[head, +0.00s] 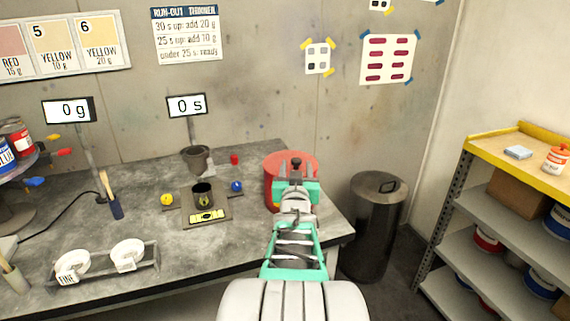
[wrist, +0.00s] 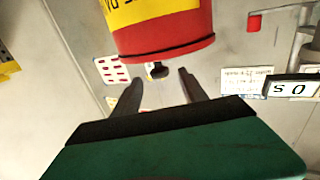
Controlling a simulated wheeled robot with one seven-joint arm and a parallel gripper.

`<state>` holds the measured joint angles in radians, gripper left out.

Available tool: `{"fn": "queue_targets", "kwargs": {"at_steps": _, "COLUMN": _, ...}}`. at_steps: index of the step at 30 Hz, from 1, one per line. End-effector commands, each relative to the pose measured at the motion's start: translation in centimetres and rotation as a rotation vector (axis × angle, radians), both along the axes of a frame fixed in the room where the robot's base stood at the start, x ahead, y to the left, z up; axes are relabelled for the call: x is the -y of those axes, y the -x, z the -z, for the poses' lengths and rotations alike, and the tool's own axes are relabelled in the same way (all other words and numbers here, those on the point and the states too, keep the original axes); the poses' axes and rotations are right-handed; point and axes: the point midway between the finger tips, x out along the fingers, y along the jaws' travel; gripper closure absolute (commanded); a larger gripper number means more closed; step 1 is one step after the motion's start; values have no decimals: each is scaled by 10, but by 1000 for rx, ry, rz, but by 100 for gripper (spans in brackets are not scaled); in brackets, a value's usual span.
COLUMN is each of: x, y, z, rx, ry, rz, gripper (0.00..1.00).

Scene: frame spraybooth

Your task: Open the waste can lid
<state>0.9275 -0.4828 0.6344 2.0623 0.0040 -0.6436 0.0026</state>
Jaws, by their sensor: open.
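A red can (head: 271,185) stands at the right end of the bench, partly hidden by my gripper and arm in the head view. In the wrist view this red can (wrist: 180,35) appears upside down, with a yellow label that is cut off and a dark rim. A black knob (wrist: 158,70) projects from its lid; the knob (head: 296,161) also shows in the head view. The lid looks closed. My gripper (head: 296,169) is open. In the wrist view its fingers (wrist: 160,88) point toward the knob, which appears between them but apart from them.
A dark metal bin (head: 372,235) with a handled lid stands on the floor right of the bench. A scale (head: 207,215) bearing a dark cup, a blue knob-like piece (head: 237,186) and a cup holder (head: 150,262) are left. Shelving (head: 510,205) stands at right.

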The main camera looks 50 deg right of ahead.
Motion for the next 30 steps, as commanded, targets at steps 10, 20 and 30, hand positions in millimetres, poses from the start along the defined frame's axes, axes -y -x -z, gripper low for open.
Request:
{"fn": "queue_targets", "kwargs": {"at_steps": 10, "x": 47, "y": -37, "z": -2, "rx": -1, "ry": -2, "rz": -3, "gripper": 50}}
{"fn": "queue_targets", "kwargs": {"at_steps": 20, "x": 59, "y": -45, "z": -2, "rx": 0, "ry": 0, "rz": -2, "gripper": 50}}
{"fn": "queue_targets", "kwargs": {"at_steps": 30, "x": 58, "y": -45, "z": -2, "rx": -1, "ry": -1, "rz": -2, "gripper": 73}}
